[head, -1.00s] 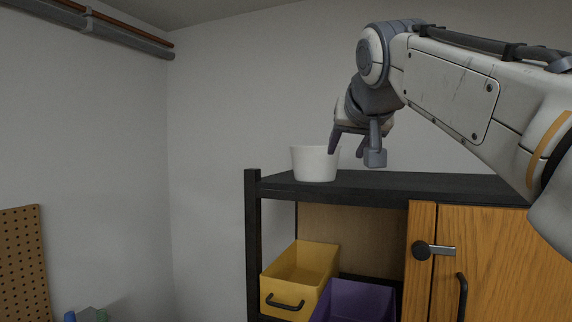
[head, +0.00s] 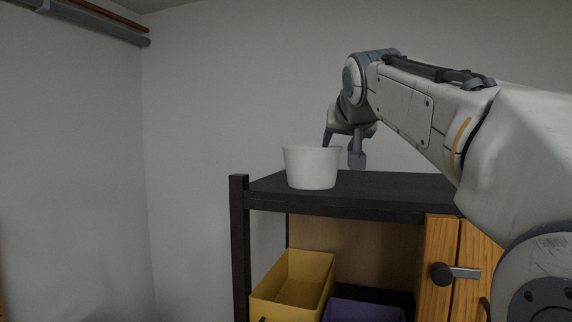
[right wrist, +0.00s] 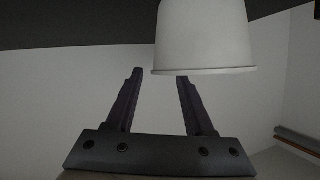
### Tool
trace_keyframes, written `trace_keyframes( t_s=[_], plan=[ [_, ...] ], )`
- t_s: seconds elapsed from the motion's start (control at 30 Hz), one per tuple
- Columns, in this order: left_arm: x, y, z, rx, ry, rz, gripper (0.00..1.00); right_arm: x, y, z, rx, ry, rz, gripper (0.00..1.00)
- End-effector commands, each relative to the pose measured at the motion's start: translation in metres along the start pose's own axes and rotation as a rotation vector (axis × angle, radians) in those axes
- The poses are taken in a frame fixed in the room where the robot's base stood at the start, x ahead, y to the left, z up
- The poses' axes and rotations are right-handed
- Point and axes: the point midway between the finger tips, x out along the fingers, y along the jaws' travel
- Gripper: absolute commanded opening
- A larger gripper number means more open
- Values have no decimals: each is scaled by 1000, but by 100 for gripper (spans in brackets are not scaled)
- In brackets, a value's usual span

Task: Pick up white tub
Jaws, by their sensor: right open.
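The white tub (head: 311,168) stands upright on the black top of the shelf unit, near its left end. My right gripper (head: 343,149) is open and reaches down at the tub's right rim in the head view. One finger is partly hidden behind the rim; the other shows just right of the tub. In the right wrist view the tub (right wrist: 206,38) fills the upper middle, its rim edge by the tip of the right-hand finger. The open fingers (right wrist: 160,75) have nothing between them there. I cannot tell whether either touches the tub. My left gripper is not in view.
The black shelf top (head: 400,187) is clear to the right of the tub. Below are a yellow bin (head: 319,284), a purple bin (head: 360,311) and a wooden door (head: 440,245) with a dark latch. Grey walls stand behind and left; pipes (head: 95,19) run at upper left.

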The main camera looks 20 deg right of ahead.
Motion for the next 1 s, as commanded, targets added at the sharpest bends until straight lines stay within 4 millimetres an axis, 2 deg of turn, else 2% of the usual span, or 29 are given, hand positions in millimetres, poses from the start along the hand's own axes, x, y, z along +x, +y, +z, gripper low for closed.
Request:
trace_keyframes(
  t_s=[0.03, 0.1, 0.3, 0.57, 0.6, 0.67, 0.7, 1.0],
  plan=[
    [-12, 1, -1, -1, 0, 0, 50, 7, 0, -3, 0, -7, 2, 53],
    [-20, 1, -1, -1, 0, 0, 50, 17, 1, -4, 0, -7, 2, 53],
    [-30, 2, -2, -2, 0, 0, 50, 40, 0, -1, -2, -4, -2, 53],
    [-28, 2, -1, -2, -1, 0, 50, 43, 0, 1, -1, -2, -3, 53],
    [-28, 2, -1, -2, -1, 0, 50, 43, 0, 1, -1, -2, -3, 38],
    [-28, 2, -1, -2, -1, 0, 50, 43, 0, 1, -1, -2, -3, 15],
    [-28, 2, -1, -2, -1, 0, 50, 43, 0, 1, -1, -2, -3, 0],
    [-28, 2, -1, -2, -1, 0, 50, 43, 0, 0, -1, -2, -3, 0]
  ],
)
